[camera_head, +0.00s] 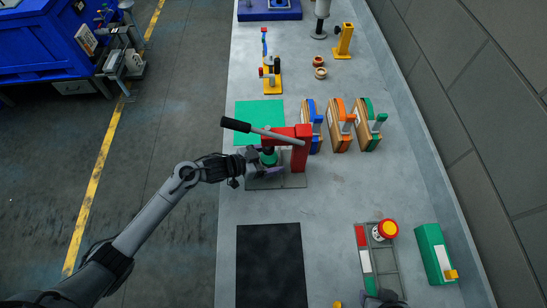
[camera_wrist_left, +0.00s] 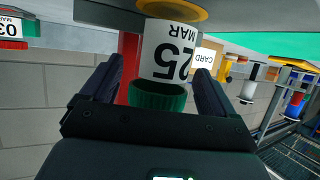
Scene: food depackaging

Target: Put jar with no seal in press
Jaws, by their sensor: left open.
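The jar has a green lid and a white label reading 25 MAR. It stands between my left fingers in the left wrist view (camera_wrist_left: 165,50), its base at a yellow disc (camera_wrist_left: 172,9). The press has a dark lever handle (camera_head: 236,125) and a grey base (camera_head: 290,182). My left gripper (camera_head: 258,159) is at the press, open, with its fingers (camera_wrist_left: 160,70) either side of the jar.
A green mat (camera_head: 258,111) lies behind the press and a black mat (camera_head: 270,265) in front. Several card holders (camera_head: 340,128) stand to the right. A tray with a red-and-yellow button (camera_head: 386,229) and a green box (camera_head: 433,254) are at front right.

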